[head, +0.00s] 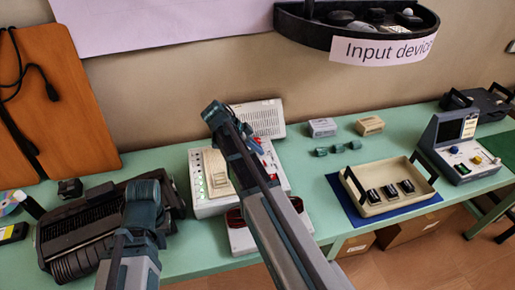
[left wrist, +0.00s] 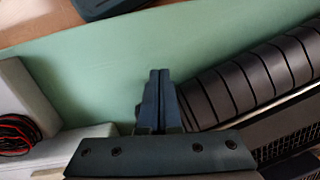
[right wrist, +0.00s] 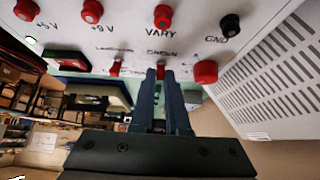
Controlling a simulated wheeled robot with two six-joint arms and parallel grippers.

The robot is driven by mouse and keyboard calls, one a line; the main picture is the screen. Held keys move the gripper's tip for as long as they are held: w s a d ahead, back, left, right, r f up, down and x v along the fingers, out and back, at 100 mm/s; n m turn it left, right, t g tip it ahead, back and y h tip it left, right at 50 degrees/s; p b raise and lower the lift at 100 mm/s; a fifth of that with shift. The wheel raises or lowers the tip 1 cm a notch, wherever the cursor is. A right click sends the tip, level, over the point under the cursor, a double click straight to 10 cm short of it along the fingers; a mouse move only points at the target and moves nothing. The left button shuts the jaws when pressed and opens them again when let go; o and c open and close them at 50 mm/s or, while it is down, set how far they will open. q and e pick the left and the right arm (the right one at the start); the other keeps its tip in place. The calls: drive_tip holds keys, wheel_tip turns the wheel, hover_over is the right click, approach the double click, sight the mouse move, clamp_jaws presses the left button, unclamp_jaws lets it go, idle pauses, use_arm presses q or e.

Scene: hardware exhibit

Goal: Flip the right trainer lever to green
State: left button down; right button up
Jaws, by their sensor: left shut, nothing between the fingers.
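The trainer (head: 203,205) is a white box with green lights and red parts, on the green table in the head view. My right gripper (head: 212,112) reaches over it and hides part of it. In the right wrist view the trainer panel (right wrist: 190,22) fills the top. A red lever (right wrist: 115,68) shows left of my right gripper (right wrist: 160,72). Its fingers are close together, with a narrow gap and red at their tips; whether they grip a lever is unclear. My left gripper (head: 143,190) is shut and empty, beside the black machine; it also shows in the left wrist view (left wrist: 160,72).
The black ribbed machine (head: 90,230) stands at the left of the table. A cream tray (head: 400,202) with black knobs and a blue-grey device (head: 455,150) stand to the right. Red terminals (right wrist: 163,16) line the panel. A vented grey box (right wrist: 275,80) is close to the right gripper.

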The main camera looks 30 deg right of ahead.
drive_tip(key=o, duration=0.4)
use_arm(q)
wheel_tip(320, 180, up, 11)
drive_tip(key=p, duration=1.1)
use_arm(e)
drive_tip(key=shift+v, duration=6.85)
drive_tip(key=s+a+f+n+y, duration=0.1)
drive_tip(key=s+a+n+y, duration=0.1)
drive_tip(key=s+a+n, duration=0.4)
drive_tip(key=s+a+f+n+t+y, duration=0.1)
drive_tip(key=s+a+n+y, duration=0.1)
drive_tip(key=s+a+n, duration=0.4)
drive_tip(key=s+a+f+n+y, duration=0.2)
drive_tip(key=s+a+n, duration=0.5)
drive_tip(key=n, duration=0.5)
drive_tip(key=shift+a+f+n+t, duration=0.1)
drive_tip(key=shift+a+n+t, duration=0.2)
drive_tip(key=shift+a, duration=0.2)
